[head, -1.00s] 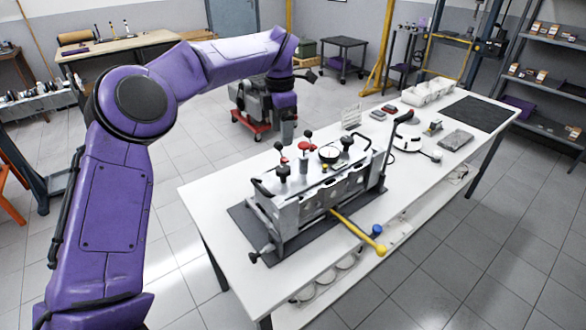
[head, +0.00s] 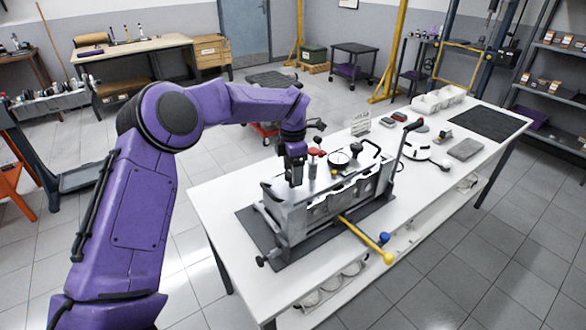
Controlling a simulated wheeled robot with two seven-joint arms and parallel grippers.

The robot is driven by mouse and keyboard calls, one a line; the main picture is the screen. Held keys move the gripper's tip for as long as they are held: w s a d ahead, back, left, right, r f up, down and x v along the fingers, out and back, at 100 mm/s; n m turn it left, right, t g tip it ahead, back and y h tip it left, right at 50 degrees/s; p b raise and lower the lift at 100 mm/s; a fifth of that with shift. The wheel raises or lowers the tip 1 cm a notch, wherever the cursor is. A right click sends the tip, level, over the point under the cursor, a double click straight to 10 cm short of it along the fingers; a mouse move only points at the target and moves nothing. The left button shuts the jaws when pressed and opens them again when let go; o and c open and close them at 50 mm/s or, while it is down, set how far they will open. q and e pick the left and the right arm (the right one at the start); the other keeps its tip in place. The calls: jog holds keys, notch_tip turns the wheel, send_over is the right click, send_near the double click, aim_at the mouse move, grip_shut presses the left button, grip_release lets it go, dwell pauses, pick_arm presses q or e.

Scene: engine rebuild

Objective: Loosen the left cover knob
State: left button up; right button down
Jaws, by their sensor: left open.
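The grey engine block (head: 300,228) sits on the white table with a silver cover on top. My left gripper (head: 295,180) is open and points down at the left end of the cover, where the left black knob stood in view before. The gripper hides that knob, so I cannot tell whether its fingers are around it or touch it. A red knob (head: 314,152) stands just right of the gripper. A round black-rimmed gauge (head: 339,159) and a black knob (head: 356,146) are farther right on the cover. My right gripper is not in view.
A dark mat (head: 250,228) lies under the block on the white table (head: 215,200). A yellow bar (head: 362,241) sticks out at the front, near a blue knob (head: 384,238). White bins (head: 437,98) are farther back.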

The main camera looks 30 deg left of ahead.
pick_arm(q)
jog(key=c, duration=1.1)
jog(key=shift+o, duration=0.2)
